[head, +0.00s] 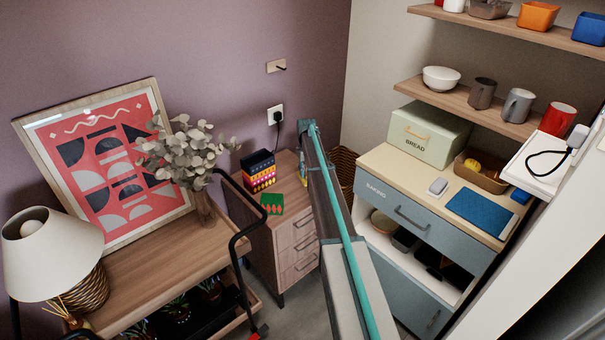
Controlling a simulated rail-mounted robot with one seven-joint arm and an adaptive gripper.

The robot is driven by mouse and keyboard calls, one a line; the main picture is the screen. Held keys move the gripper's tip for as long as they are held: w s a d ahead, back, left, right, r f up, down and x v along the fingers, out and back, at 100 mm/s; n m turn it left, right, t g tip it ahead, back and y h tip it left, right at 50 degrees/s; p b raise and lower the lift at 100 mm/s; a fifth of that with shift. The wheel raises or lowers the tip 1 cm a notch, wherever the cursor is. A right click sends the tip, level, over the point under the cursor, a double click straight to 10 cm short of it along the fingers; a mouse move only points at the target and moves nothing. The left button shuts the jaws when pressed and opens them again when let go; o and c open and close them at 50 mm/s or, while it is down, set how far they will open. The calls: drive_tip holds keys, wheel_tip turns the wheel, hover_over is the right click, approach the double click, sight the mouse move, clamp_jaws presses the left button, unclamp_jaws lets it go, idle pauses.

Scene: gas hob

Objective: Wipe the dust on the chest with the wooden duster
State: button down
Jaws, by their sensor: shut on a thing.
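The chest (296,243) is a small wooden unit with several drawers, standing in the middle of the head view against the purple wall. My arm crosses in front of its right side and hides part of its top. My gripper is hidden behind the arm, and no fingertips show. A small blue and yellow sliver shows at the arm's left edge above the chest top; I cannot tell what it is. I cannot make out the wooden duster or any dust on the visible part of the top.
Patterned boxes (258,171) and a green and red item (272,204) stand on the chest's left side. A cart (165,262) with a lamp (50,242), vase (204,207) and framed picture (108,165) is at left. A blue-grey cabinet (455,245) is at right.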

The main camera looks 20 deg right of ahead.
drive_tip(key=shift+d, duration=0.1)
drive_tip(key=shift+r+p, duration=1.05)
drive_tip(key=shift+r, duration=1.95)
drive_tip(key=shift+r, duration=0.1)
drive_tip(key=shift+r+p, duration=0.5)
drive_tip(key=shift+r, duration=0.85)
